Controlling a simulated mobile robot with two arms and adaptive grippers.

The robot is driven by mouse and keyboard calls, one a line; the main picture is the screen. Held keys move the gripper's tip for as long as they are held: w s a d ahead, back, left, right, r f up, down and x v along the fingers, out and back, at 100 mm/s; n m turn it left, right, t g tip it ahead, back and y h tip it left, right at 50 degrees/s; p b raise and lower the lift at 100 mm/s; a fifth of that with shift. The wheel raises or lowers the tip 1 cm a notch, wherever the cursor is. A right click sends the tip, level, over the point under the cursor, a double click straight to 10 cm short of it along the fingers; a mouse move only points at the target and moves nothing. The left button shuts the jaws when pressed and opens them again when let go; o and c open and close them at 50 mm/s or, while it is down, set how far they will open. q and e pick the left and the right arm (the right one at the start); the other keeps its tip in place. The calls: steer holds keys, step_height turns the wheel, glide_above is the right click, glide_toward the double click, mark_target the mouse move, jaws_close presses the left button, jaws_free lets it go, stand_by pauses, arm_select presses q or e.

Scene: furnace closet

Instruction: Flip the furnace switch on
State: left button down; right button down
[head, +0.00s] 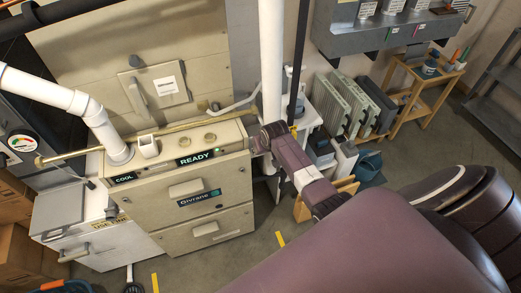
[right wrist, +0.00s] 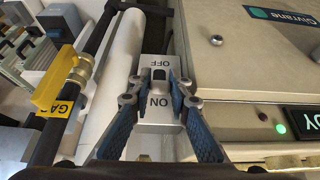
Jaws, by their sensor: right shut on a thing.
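The furnace switch (right wrist: 157,66) is a small grey metal plate marked OFF and ON, both words upside down in the right wrist view. Its small toggle sits between the two words; I cannot tell which way it is set. My right gripper (right wrist: 159,88) is shut on the switch, with a blue finger on each side of it. In the head view my right gripper (head: 262,140) is at the right side of the beige furnace (head: 215,180) and hides the switch. The furnace shows a READY sign (head: 195,158). My left gripper is not in view.
A white vertical pipe (head: 271,60) and a black gas pipe with a yellow GAS tag (right wrist: 52,106) run close beside the switch. A green light (right wrist: 281,129) glows on the furnace panel. Filters (head: 350,105) and a wooden stand (head: 415,85) stand behind. Some floor is clear at right.

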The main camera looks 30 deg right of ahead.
steer(key=c, duration=2.1)
jaws_free()
steer(key=v, duration=1.2)
steer(key=shift+f, duration=0.1)
steer(key=s+a+f+n+g+b, duration=0.1)
steer(key=s+a+f+b, duration=0.15)
steer(key=s+f, duration=0.65)
steer(key=s+a+f+n+g+b, duration=0.1)
steer(key=s+a+f+b, duration=0.15)
steer(key=f, duration=1.25)
steer(key=s+a+f+g+b, duration=0.1)
steer(key=s+f+b, duration=0.35)
steer(key=f, duration=0.75)
steer(key=s+a+f+n+b, duration=0.1)
steer(key=s+a+f, duration=0.1)
steer(key=s+f, duration=0.4)
steer(key=s+a+f+n+g+y+b, duration=0.1)
steer(key=s+f, duration=0.5)
steer(key=s, duration=0.8)
steer(key=s+a+f+n+b, duration=0.1)
steer(key=s+a+f+b, duration=0.2)
steer(key=s+f, duration=0.4)
steer(key=shift+s+a+g, duration=0.15)
steer(key=shift+s+a, duration=0.05)
steer(key=shift+s, duration=0.85)
steer(key=shift+s+a+g, duration=0.15)
steer(key=shift+s+a, duration=0.05)
steer(key=shift+s, duration=0.85)
